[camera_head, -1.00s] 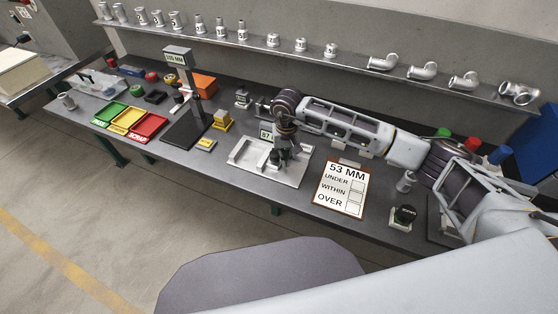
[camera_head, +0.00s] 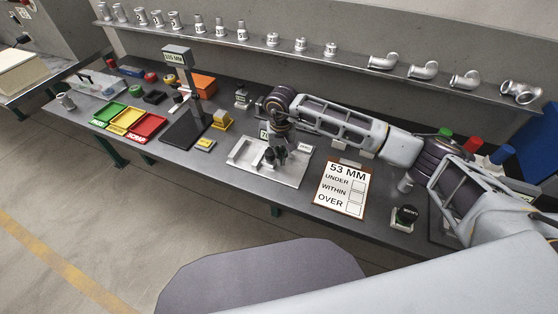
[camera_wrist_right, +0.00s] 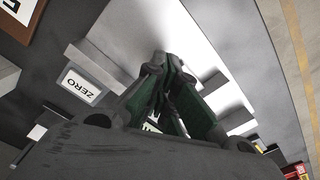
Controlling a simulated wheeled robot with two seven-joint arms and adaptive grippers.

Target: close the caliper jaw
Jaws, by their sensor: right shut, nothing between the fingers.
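The caliper fixture (camera_head: 286,181) is a light grey plate with raised blocks, on the bench in the middle of the head view. My right gripper (camera_head: 274,160) is over it, pointing down, shut and empty. In the right wrist view its fingertips (camera_wrist_right: 158,66) come together among grey blocks above the bright plate (camera_wrist_right: 200,25). A small white display (camera_head: 264,131) is partly hidden behind my wrist; its number is not fully readable. A label reading ZERO (camera_wrist_right: 80,86) is on the fixture. I cannot tell whether the fingers touch the sliding jaw. My left gripper is not in view.
A 53 MM card (camera_head: 342,188) lies right of the fixture. A dark stand (camera_head: 185,132) and yellow blocks (camera_head: 221,120) are to the left, with green, yellow and red trays (camera_head: 146,127) beyond. A shelf (camera_head: 330,62) of metal fittings runs behind.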

